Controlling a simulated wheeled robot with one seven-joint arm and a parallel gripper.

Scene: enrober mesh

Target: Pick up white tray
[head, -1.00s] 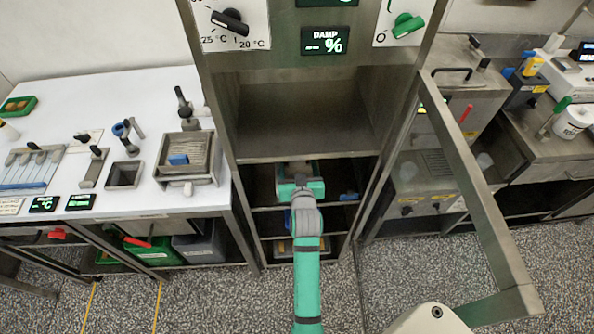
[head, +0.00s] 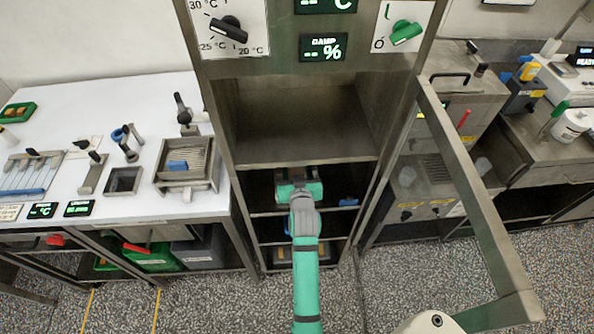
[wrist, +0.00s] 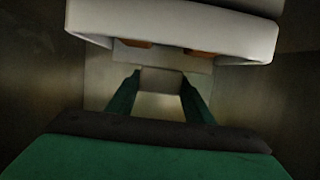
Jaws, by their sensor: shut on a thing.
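The white tray (wrist: 175,28) fills the top of the wrist view, with its pale rounded rim in front. Orange-brown pieces show through a gap at its near side. In the head view my green gripper (head: 298,190) reaches inside the open cabinet, at an upper shelf. It hides most of the tray there, and I cannot tell whether the tray touches the shelf.
The cabinet (head: 228,110) has side walls close around my arm and more shelves below. A small blue object (head: 348,201) is right of my gripper. The cabinet's open door (head: 480,195) stands to the right. A white worktable (head: 75,140) with tools is at left.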

